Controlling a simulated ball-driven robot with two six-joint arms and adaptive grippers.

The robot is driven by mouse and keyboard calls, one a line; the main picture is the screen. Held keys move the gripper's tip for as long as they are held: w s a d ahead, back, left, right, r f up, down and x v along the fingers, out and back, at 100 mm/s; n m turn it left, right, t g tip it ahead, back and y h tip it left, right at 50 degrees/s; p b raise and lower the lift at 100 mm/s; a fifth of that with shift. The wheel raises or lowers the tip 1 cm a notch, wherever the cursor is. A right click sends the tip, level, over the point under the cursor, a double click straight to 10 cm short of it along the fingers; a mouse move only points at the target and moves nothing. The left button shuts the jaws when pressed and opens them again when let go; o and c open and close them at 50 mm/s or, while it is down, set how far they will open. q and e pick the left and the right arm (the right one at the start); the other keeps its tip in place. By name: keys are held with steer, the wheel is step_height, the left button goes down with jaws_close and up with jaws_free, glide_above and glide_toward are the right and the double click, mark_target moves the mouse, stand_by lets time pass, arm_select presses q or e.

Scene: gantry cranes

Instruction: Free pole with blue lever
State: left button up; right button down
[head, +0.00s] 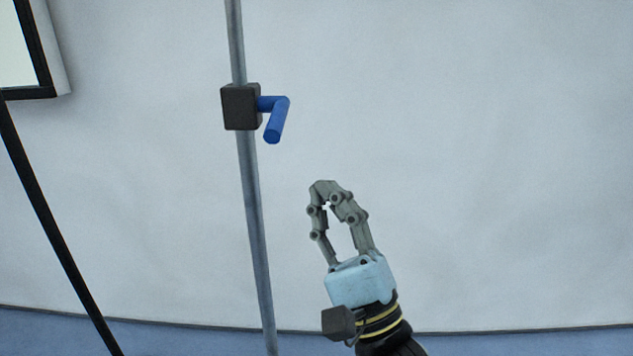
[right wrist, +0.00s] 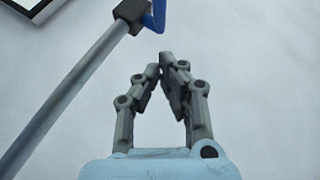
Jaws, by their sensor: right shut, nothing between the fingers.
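A grey metal pole (head: 252,190) stands nearly upright left of centre in the head view. A dark block-shaped clamp (head: 241,107) sits around it, with a bent blue lever (head: 277,118) sticking out to the right and its end pointing down. My right gripper (head: 323,187) is shut and empty, below and to the right of the lever, apart from it and the pole. In the right wrist view the gripper (right wrist: 164,62) has its fingertips together. The pole (right wrist: 70,90), the clamp (right wrist: 131,12) and part of the blue lever (right wrist: 155,18) show beyond it. My left gripper is not in view.
A black-framed panel (head: 50,80) is at the upper left, with a thin black stand leg (head: 50,215) slanting down from it. A pale wall (head: 480,150) lies behind, above a blue floor (head: 500,345). The space right of the pole is clear apart from my arm.

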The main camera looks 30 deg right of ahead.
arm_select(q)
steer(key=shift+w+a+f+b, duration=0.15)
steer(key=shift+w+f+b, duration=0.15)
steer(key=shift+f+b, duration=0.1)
arm_select(e)
steer(key=v, duration=0.7)
steer(key=shift+s+a, duration=0.2)
steer(key=shift+a, duration=0.05)
steer(key=shift+f, duration=0.1)
